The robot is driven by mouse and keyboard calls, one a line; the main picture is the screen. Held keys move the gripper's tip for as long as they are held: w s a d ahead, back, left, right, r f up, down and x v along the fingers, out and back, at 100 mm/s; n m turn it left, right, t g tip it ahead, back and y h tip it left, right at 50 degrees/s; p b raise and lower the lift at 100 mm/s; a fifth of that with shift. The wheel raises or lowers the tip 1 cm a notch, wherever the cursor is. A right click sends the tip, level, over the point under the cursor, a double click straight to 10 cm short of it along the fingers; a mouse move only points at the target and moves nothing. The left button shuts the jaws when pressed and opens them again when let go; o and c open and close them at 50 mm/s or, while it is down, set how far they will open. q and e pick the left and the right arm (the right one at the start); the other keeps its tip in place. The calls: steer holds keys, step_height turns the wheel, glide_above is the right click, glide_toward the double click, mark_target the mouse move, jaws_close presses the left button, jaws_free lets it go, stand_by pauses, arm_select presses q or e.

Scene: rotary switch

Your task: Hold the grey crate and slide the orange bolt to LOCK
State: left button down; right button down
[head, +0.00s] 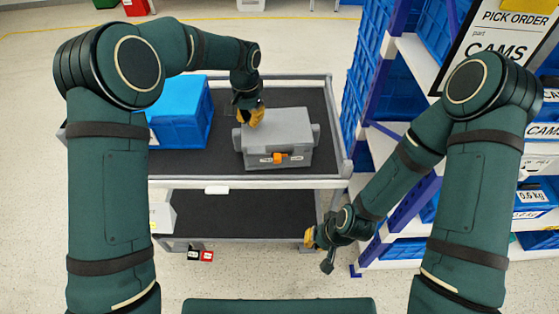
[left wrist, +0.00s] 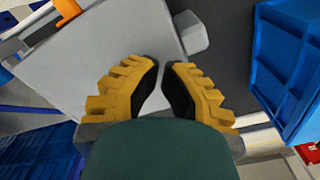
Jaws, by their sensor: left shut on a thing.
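The grey crate (head: 280,127) stands on the dark upper deck of a cart, and its lid fills much of the left wrist view (left wrist: 105,70). The orange bolt (head: 280,158) is on its front face, between two small labels that are too small to read. It also shows at the top left of the left wrist view (left wrist: 68,9). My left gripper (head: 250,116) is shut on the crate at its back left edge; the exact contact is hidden. My right gripper (head: 312,238) hangs in front of the cart, low and right, apart from the crate. Its finger opening is unclear.
A blue bin (head: 181,112) stands left of the crate on the cart (head: 250,182). A shelf rack with blue bins (head: 432,100) stands close on the right, near my right arm. The deck between bin and crate is clear.

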arm_select(q)
steer(key=shift+s+f+b, duration=0.1)
steer(key=shift+f+b, duration=0.35)
steer(key=shift+f, duration=0.75)
arm_select(e)
steer(key=shift+f, duration=0.55)
steer(key=c, duration=1.2)
jaws_free()
steer(key=o, duration=0.3)
steer(key=shift+w+a+r, duration=0.1)
steer(key=shift+w+a, duration=0.1)
steer(key=shift+a, duration=0.05)
arm_select(q)
steer(key=shift+f, duration=0.1)
arm_select(e)
steer(key=n+t+h, duration=0.2)
steer(key=t+h, duration=0.1)
steer(key=t, duration=1.1)
glide_toward(278, 162)
arm_select(q)
steer(key=shift+s, duration=0.1)
arm_select(e)
steer(key=shift+x, duration=3.9)
